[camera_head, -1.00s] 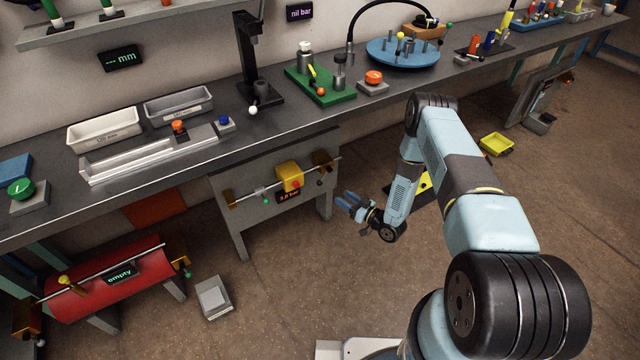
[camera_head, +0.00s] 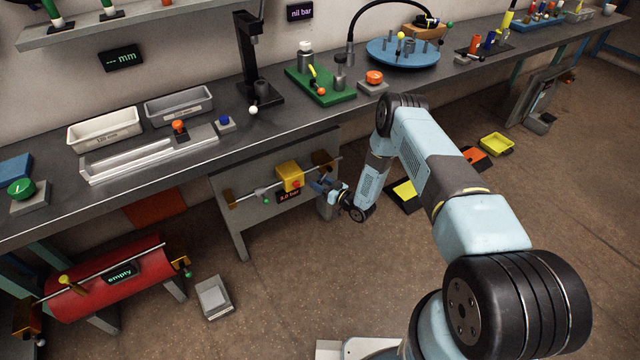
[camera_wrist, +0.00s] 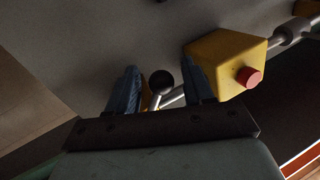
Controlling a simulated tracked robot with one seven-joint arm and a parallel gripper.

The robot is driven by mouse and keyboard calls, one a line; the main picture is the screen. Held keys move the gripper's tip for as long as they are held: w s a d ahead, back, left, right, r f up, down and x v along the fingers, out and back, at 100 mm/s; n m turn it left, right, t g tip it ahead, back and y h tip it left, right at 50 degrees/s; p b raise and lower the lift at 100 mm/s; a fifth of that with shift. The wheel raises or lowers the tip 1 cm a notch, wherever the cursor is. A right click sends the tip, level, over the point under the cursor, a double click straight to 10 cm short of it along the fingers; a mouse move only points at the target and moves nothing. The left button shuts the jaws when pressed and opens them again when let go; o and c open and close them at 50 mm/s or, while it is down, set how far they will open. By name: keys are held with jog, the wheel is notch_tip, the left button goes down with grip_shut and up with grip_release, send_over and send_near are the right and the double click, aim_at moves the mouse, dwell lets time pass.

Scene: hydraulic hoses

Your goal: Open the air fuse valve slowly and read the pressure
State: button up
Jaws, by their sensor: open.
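A grey panel (camera_head: 222,196) under the bench carries a thin pipe with a yellow block (camera_head: 290,176) that has a red button. A small dark display (camera_head: 288,197) below the block shows red characters, perhaps "3.8 bar", too small to be sure. My gripper (camera_head: 318,186) is at the right end of this pipe, right of the block. In the wrist view my gripper (camera_wrist: 160,72) is open, and a lever with a black ball knob (camera_wrist: 162,82) shows between its two blue fingers. Whether they touch it I cannot tell. The yellow block (camera_wrist: 225,62) is beside one finger.
The bench top (camera_head: 300,125) overhangs the panel. A red tank (camera_head: 110,283) with an "empty" display stands at lower left, a grey box (camera_head: 213,298) on the floor beside it. A wall display (camera_head: 300,12) reads "nil bar".

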grip_shut()
dwell(0.5)
